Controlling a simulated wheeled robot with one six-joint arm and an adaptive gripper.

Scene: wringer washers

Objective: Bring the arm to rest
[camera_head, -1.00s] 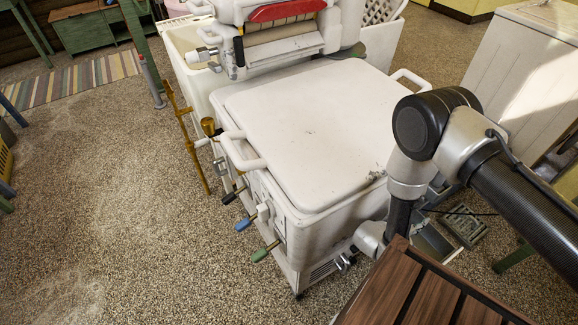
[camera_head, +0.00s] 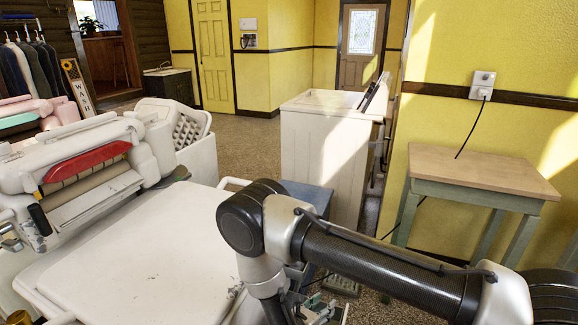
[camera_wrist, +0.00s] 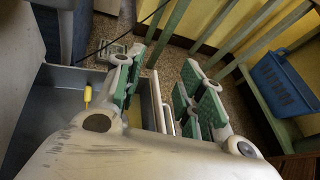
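My gripper (camera_wrist: 165,88) shows in the wrist view with its two green-padded fingers spread apart. Nothing is held between them. Behind the fingers are a grey open box (camera_wrist: 62,100) with a small yellow item (camera_wrist: 87,95) at its left and the speckled floor. In the head view my arm is bent at the lower middle and right, beside the white washer lid (camera_head: 150,245). Only a small part of the gripper shows at the bottom edge there, partly hidden by the arm.
A wringer (camera_head: 90,170) with a red bar stands at left. A white cabinet (camera_head: 320,150) and a wood-topped table (camera_head: 480,170) stand beyond my arm. A blue basket (camera_wrist: 283,85) is at right in the wrist view. Open floor (camera_head: 245,140) lies behind the washer.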

